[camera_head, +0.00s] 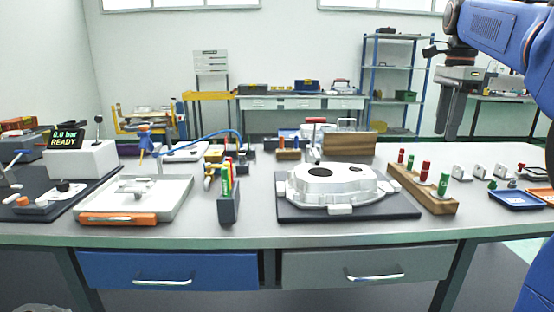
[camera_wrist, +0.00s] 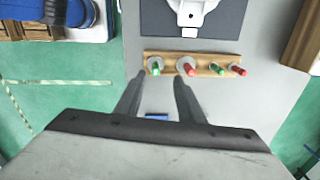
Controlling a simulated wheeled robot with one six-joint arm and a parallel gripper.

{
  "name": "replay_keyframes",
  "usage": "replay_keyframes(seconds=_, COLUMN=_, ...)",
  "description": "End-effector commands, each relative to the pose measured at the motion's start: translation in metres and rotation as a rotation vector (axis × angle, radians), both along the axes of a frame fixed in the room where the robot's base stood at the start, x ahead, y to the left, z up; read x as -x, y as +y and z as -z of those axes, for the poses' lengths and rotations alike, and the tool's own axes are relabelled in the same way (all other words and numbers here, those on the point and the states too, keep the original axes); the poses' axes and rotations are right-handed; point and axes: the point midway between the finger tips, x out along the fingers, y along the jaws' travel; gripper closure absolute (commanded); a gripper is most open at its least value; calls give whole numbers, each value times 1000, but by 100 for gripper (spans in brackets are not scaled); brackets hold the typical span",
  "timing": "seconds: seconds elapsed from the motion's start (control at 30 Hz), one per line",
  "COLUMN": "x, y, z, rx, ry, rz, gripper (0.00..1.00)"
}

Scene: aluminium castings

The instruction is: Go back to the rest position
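My gripper (camera_head: 449,130) hangs pointing down, raised above the right part of the bench in the head view. In the wrist view its two fingers (camera_wrist: 160,77) stand apart with nothing held between them. A blue piece (camera_wrist: 157,117) shows between the fingers, below them and partly hidden by the gripper body. The white casting (camera_head: 335,184) sits on a dark mat (camera_head: 290,212) left of my gripper; part of it also shows at the top of the wrist view (camera_wrist: 191,14).
A wooden rack (camera_head: 436,203) with red and green plugs stands right of the casting. A pressure unit reading READY (camera_head: 80,160) and a white plate fixture (camera_head: 108,203) stand at left. The air around my gripper looks clear.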

Motion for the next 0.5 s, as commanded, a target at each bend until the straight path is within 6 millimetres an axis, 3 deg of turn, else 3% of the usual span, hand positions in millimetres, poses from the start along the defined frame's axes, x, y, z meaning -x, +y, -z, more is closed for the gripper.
replay_keyframes(seconds=0.27, x=31, y=25, z=21, rx=20, ry=-40, rz=-192, gripper=65)
replay_keyframes(seconds=0.5, x=80, y=58, z=63, rx=61, ry=-100, rz=-485, gripper=65)
